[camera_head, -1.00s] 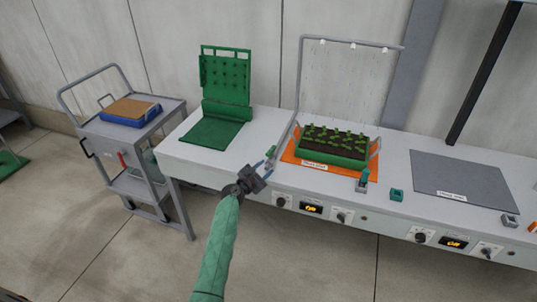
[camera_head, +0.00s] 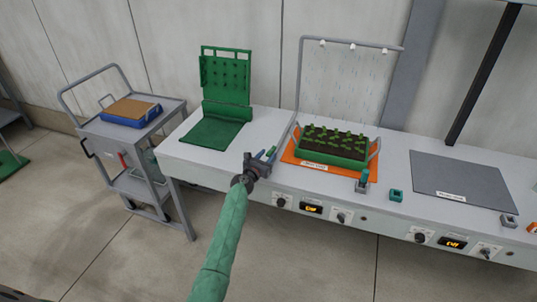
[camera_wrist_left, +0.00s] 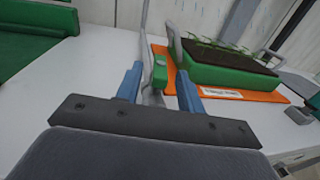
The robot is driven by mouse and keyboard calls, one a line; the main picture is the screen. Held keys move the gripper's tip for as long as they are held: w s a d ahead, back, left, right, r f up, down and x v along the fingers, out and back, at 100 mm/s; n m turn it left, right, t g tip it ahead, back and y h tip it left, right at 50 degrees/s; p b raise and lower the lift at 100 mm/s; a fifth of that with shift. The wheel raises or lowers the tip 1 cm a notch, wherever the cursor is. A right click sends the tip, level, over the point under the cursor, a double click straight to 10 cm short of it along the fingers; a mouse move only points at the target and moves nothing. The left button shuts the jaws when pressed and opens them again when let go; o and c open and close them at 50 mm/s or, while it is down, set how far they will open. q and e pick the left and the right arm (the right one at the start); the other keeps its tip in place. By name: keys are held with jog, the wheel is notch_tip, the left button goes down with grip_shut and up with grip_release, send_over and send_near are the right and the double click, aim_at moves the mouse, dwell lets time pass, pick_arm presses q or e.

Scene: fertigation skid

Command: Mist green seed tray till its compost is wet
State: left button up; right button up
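The green seed tray (camera_head: 333,158) holds dark compost with several seedlings and sits on an orange mat (camera_head: 302,161) with a white label. A grey pipe frame (camera_head: 352,41) with small nozzles arches over it, and fine pale streaks like mist show below the nozzles. My left gripper (camera_head: 268,154) is at the bench's front edge, left of the tray. In the left wrist view its two blue fingers (camera_wrist_left: 160,88) are apart, with a small green handle (camera_wrist_left: 160,70) at the foot of the pipe showing between and beyond them. Contact cannot be told. My right gripper is out of view.
A green pegboard stand (camera_head: 226,78) and green mat (camera_head: 211,134) are at the left. A grey mat (camera_head: 463,178) lies at the right. Small teal blocks (camera_head: 396,195) stand near the front edge. A trolley (camera_head: 120,135) with a blue tray stands left of the bench.

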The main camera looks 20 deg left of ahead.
pick_arm(q)
jog(key=shift+w+d, duration=0.15)
jog(key=shift+w, duration=0.65)
grip_shut()
jog(key=shift+f, duration=0.1)
